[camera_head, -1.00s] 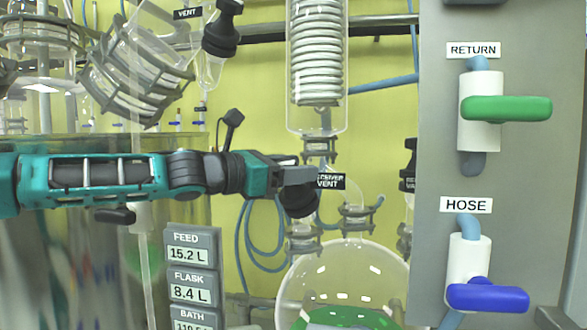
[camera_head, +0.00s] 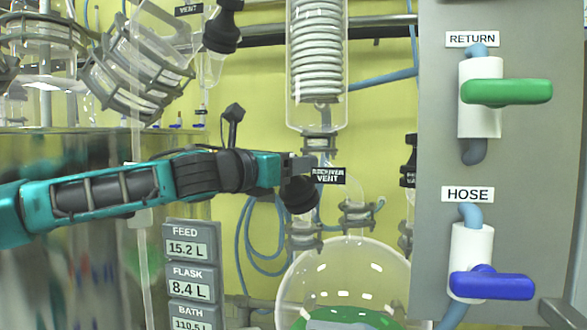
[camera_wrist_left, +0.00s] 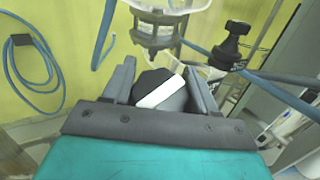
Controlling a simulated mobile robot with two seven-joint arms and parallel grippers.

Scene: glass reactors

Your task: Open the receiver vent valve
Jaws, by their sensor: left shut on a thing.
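The receiver vent valve has a dark round knob (camera_head: 300,195) just below the black "RECEIVER VENT" label (camera_head: 328,175), above the round glass receiver flask (camera_head: 345,285). My left gripper (camera_head: 303,168) reaches it from the left in the head view. In the left wrist view, my left gripper (camera_wrist_left: 162,90) is shut on the black knob with a white stripe (camera_wrist_left: 160,88), one finger on each side. The valve's stem is hidden behind the knob and fingers. My right gripper is in neither view.
A grey panel with a green RETURN handle (camera_head: 506,91) and a blue HOSE handle (camera_head: 491,285) stands at the right. A coiled condenser (camera_head: 317,60) hangs above the valve. Readout boxes (camera_head: 188,250) stand below my left arm.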

